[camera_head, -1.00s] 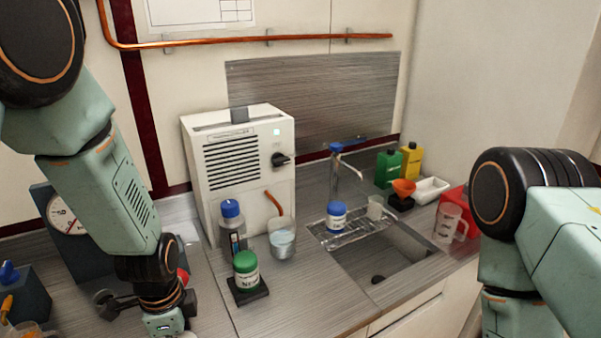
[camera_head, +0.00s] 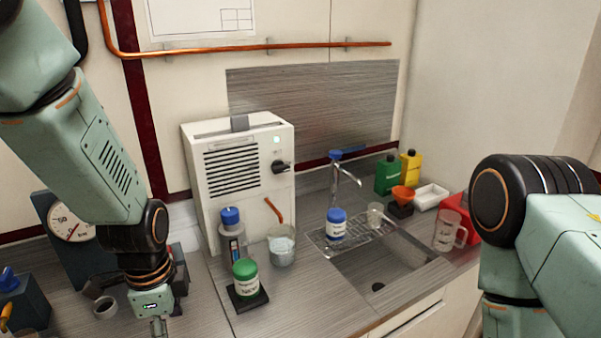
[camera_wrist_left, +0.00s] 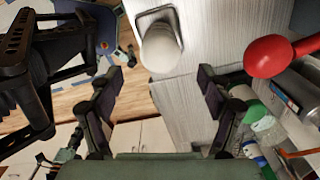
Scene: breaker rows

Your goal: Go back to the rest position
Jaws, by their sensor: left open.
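My left arm comes down at the left of the head view, with its wrist above the bench; the fingers are mostly cut off by the lower edge. In the left wrist view my left gripper (camera_wrist_left: 160,95) is open, with its two fingers apart and nothing between them. A pale rounded object (camera_wrist_left: 161,48) on a grey-rimmed base stands beyond the fingertips, and a red ball-shaped knob (camera_wrist_left: 268,57) is to their right. My right arm stands at the right of the head view; its gripper is out of frame.
On the bench (camera_head: 300,305) stand a white machine (camera_head: 240,180), a beaker (camera_head: 281,248), a green-lidded jar (camera_head: 245,280) and a blue-capped bottle (camera_head: 231,235). A dial gauge (camera_head: 70,222) is behind my left wrist. A sink (camera_head: 385,270) lies right of centre.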

